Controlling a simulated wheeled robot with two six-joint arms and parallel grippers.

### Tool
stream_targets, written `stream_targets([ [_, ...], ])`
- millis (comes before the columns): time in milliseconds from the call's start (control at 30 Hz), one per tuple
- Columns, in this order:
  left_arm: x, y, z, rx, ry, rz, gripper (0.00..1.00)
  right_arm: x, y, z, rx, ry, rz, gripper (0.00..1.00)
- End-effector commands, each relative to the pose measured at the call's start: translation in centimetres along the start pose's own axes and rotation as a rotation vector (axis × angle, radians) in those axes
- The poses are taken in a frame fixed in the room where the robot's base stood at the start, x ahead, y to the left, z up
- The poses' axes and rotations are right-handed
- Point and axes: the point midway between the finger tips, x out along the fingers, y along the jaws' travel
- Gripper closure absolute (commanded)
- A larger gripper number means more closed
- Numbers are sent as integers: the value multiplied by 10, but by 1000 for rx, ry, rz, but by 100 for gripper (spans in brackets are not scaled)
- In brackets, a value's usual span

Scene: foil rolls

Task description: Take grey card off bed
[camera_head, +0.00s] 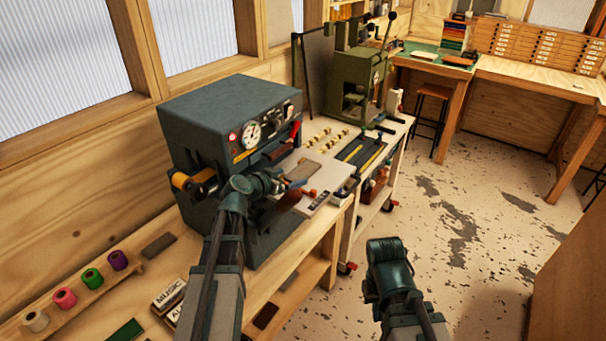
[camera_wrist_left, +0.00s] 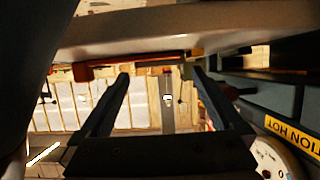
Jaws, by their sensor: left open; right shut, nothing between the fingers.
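The grey card (camera_head: 304,170) lies flat on the pale bed (camera_head: 331,173) of the dark blue-grey foil press (camera_head: 225,115). My left gripper (camera_head: 289,191) is beside the bed's near left side, close to the card. In the left wrist view its two fingers (camera_wrist_left: 160,75) are spread with nothing held between them. A pale slab (camera_wrist_left: 190,32) crosses the top of that view, beyond the fingers; I cannot tell the card apart there. My right gripper (camera_head: 388,258) is low over the floor, away from the press. It is shut and empty, its fingertips mostly hidden by the wrist.
Spools of coloured foil (camera_head: 92,278) stand on the bench at lower left, near lettered blocks (camera_head: 168,295). A green press (camera_head: 355,80) and a dark tray (camera_head: 361,150) are on the trolley beyond. The floor (camera_head: 470,215) at right is clear.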

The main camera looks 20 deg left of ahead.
Motion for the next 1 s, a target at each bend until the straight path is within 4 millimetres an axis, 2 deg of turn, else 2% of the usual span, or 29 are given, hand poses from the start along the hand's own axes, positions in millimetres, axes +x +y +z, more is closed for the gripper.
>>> stream_targets([
  [33,11,-2,0,1,0,2,0,5,0,0,0,0,0,100],
  [200,35,-2,0,0,0,2,0,14,-1,-1,0,0,0,100],
  [467,38,-1,-1,0,0,0,0,13,-1,-1,0,0,0,100],
  [933,37,-1,-1,-1,0,0,83,13,-1,-1,0,0,0,100],
  [1000,37,-1,-1,-1,1,0,83,13,-1,-1,0,0,0,100],
])
